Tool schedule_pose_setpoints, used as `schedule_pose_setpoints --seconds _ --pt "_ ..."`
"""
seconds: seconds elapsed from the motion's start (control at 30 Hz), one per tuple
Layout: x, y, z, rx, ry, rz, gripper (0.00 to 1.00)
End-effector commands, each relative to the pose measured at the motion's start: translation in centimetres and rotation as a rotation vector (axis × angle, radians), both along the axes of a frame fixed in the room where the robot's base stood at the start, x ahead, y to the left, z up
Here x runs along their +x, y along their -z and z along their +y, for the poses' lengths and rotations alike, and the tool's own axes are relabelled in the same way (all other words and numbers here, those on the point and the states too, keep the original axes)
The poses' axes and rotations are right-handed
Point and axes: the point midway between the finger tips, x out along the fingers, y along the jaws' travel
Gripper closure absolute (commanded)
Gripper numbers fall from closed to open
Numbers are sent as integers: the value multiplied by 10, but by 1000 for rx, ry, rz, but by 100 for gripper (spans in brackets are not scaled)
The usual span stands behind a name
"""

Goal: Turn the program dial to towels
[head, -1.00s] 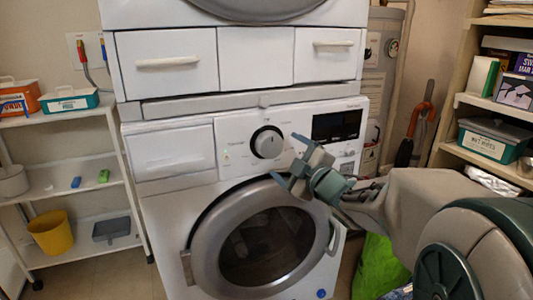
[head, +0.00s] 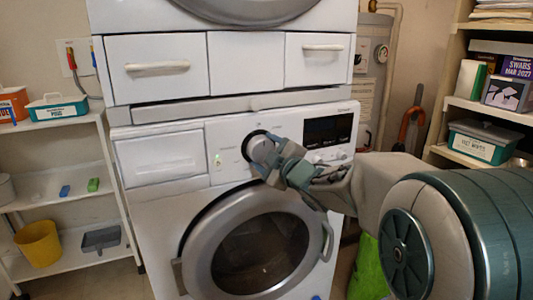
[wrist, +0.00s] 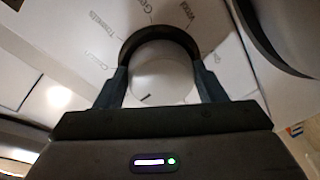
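The round program dial (head: 259,144) is on the white front panel of the washer (head: 222,144). In the wrist view the pale dial (wrist: 162,75) has a dark ring around it and a short dark mark at its lower left. Printed labels surround it; one at upper left appears to read Towels (wrist: 102,31). My gripper (head: 268,157) is at the dial in the head view and hides its lower right part. In the wrist view my gripper (wrist: 160,72) has its two fingers apart, one on each side of the dial. Whether they touch it is unclear.
A dark display (head: 328,130) is right of the dial. The washer's round door (head: 192,255) is below, and drawers (head: 160,70) are above. A white shelf rack (head: 45,187) stands at left, a wooden shelf (head: 480,110) at right.

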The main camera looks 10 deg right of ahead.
Motion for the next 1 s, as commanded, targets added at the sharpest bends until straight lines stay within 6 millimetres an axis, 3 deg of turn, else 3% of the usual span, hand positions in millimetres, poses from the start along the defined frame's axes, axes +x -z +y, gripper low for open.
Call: schedule_pose_setpoints --seconds 0.47,1.0 --pt "0 1 1 127 -2 39 59" --pt "-1 4 2 598 -1 175 59"
